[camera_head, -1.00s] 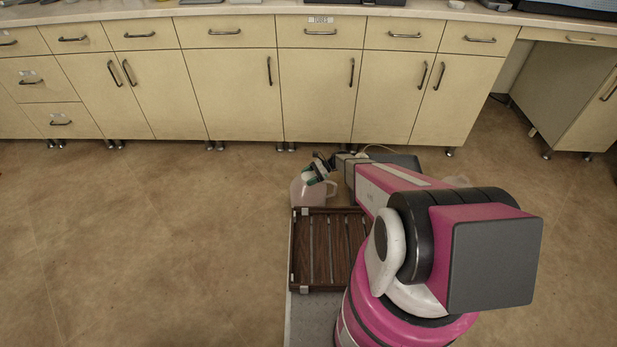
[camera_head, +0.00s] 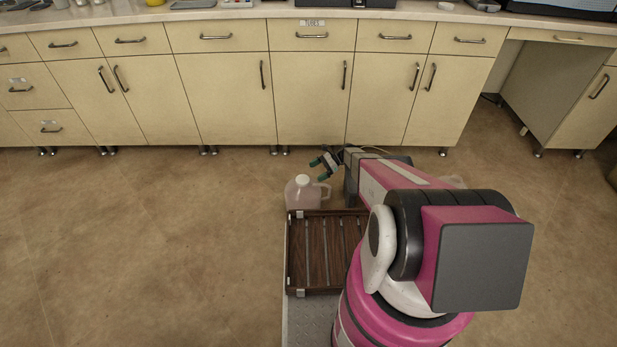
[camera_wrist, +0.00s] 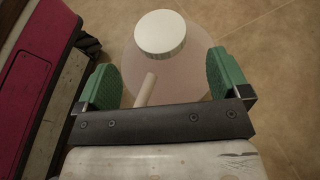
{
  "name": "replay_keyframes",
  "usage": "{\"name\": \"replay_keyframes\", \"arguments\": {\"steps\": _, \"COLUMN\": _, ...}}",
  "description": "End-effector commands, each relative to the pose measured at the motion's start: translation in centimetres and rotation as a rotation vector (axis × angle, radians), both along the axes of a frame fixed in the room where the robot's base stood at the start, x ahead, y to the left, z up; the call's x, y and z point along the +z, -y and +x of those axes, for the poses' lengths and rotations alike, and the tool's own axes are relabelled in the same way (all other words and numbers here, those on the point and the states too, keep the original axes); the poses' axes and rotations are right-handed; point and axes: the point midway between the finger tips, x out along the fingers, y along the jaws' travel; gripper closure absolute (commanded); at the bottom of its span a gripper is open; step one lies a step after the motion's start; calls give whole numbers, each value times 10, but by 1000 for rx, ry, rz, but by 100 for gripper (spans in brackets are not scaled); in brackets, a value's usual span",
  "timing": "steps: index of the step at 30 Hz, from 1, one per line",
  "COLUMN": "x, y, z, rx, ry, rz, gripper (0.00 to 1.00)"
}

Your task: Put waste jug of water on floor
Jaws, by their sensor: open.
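The waste jug (camera_head: 303,195) is a translucent pinkish jug with a white cap and a side handle. In the head view it stands upright just beyond the far edge of my wooden-slatted tray; the tray hides its base. My gripper (camera_head: 326,163) is above and to the right of the jug, apart from it, with green fingertips spread and empty. In the wrist view the jug (camera_wrist: 190,75) with its white cap lies beyond the open green fingers, and its handle shows between them. My gripper also shows in the wrist view (camera_wrist: 160,85).
A row of beige cabinets (camera_head: 225,98) under a counter (camera_head: 240,13) runs along the back. The brown floor (camera_head: 130,230) is clear to the left and between the jug and the cabinets.

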Motion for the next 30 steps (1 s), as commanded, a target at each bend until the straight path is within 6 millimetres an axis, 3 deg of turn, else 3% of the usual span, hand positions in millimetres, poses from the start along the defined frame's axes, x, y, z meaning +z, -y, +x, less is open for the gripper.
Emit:
{"name": "replay_keyframes", "arguments": {"steps": 8, "x": 13, "y": 29, "z": 11, "rx": 1, "ry": 0, "rz": -1, "gripper": 6}}
{"name": "replay_keyframes", "arguments": {"steps": 13, "x": 37, "y": 32, "z": -5, "rx": 37, "ry": 62, "rz": -41, "gripper": 6}}
{"name": "replay_keyframes", "arguments": {"steps": 20, "x": 127, "y": 44, "z": -73, "rx": 257, "ry": 370, "rz": -242, "gripper": 6}}
{"name": "replay_keyframes", "arguments": {"steps": 30, "x": 257, "y": 89, "z": -176, "rx": 746, "ry": 840, "rz": -561, "gripper": 6}}
